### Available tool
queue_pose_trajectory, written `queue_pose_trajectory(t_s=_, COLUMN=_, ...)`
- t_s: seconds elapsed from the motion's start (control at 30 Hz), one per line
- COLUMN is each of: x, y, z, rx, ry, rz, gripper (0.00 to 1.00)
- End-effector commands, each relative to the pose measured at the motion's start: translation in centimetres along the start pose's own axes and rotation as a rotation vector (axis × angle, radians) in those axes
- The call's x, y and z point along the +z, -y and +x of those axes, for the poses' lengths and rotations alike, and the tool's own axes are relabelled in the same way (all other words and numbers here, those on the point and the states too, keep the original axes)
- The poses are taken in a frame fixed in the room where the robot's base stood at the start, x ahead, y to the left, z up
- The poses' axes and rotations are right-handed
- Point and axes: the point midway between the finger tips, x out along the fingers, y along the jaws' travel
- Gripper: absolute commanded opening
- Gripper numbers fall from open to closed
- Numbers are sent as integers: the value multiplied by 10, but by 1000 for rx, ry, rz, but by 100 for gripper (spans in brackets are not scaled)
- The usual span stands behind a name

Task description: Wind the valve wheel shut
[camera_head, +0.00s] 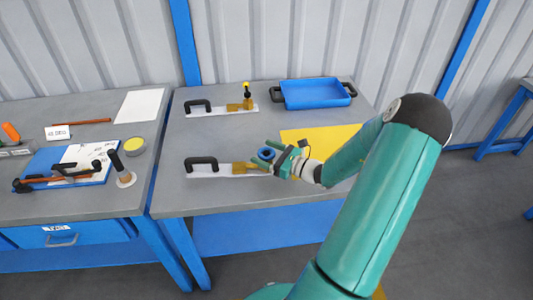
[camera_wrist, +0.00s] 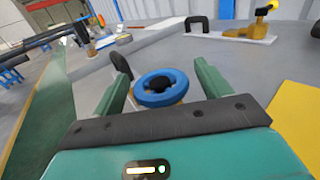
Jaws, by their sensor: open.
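The blue valve wheel (camera_wrist: 161,87) with a dark hub shows in the wrist view, between the two green fingers of my gripper (camera_wrist: 161,88). The fingers are apart, one on each side of the wheel; I cannot tell whether either touches it. In the head view the wheel (camera_head: 266,154) sits at the right end of a white plate (camera_head: 225,170) with a black handle, above a brass-coloured body (camera_head: 244,168). My gripper (camera_head: 268,156) is open there, reaching in from the right and partly hiding the wheel and the plate's end.
A second plate (camera_head: 217,112) with a black handle and a yellow-knobbed brass valve (camera_head: 248,98) lies farther back. A blue tray (camera_head: 315,93) stands at the back right. A yellow sheet (camera_head: 322,139) lies near my arm. The left bench holds a clipboard (camera_head: 85,157) and tools.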

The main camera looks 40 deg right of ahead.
Motion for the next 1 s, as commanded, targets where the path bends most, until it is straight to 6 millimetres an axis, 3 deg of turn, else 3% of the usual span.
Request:
queue_pose_trajectory(t_s=0.07, x=0, y=0, z=0, rx=0, ry=0, rz=0, gripper=72)
queue_pose_trajectory(t_s=0.27, x=0, y=0, z=0, rx=0, ry=0, rz=0, gripper=33)
queue_pose_trajectory(t_s=0.67, x=0, y=-1, z=0, rx=-55, ry=-1, rz=1, gripper=32)
queue_pose_trajectory(t_s=1.0, x=0, y=-2, z=0, rx=-278, ry=-2, rz=3, gripper=32)
